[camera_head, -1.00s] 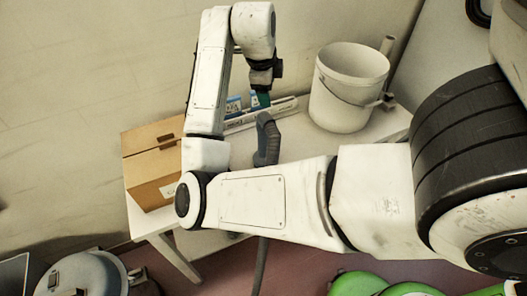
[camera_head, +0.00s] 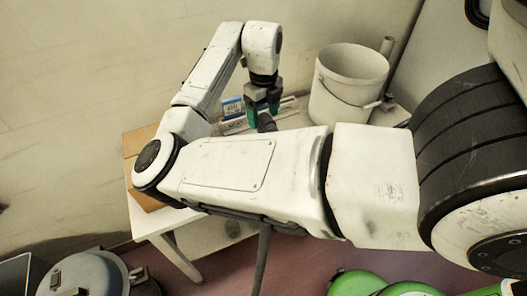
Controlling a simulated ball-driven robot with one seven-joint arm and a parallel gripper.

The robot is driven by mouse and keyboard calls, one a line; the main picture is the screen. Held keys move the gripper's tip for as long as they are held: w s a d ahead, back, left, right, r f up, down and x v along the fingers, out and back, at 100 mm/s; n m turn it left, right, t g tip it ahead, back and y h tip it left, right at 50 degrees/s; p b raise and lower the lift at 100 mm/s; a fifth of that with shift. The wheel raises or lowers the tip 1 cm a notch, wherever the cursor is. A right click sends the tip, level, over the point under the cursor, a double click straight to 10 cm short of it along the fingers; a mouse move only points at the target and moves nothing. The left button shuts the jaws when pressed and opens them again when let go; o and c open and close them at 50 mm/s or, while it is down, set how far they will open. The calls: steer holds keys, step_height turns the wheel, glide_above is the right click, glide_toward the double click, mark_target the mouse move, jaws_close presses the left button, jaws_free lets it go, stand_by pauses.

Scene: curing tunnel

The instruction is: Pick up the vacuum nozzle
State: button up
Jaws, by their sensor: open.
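The vacuum nozzle (camera_head: 266,123) is a dark grey curved piece on the white table, with only its upper end showing behind my arm. A dark tube (camera_head: 262,262), apparently joined to it, hangs below the arm in front of the table. My gripper (camera_head: 262,110) points down with green-tipped fingers, open, right at the top end of the nozzle. The fingertips appear on either side of it or just above it; I cannot tell whether they touch. The nozzle's middle is hidden by my forearm.
A white bucket (camera_head: 347,88) stands right of my gripper on the white table (camera_head: 160,222). A small blue and white box (camera_head: 232,106) is behind, a cardboard box (camera_head: 140,140) at left. A grey canister (camera_head: 85,275) and green equipment (camera_head: 385,285) are on the floor.

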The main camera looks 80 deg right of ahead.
mark_target(264, 127)
step_height(264, 127, down, 5)
steer(key=shift+a+r+p, duration=0.1)
steer(key=shift+p, duration=0.55)
steer(key=shift+c, duration=0.2)
jaws_close()
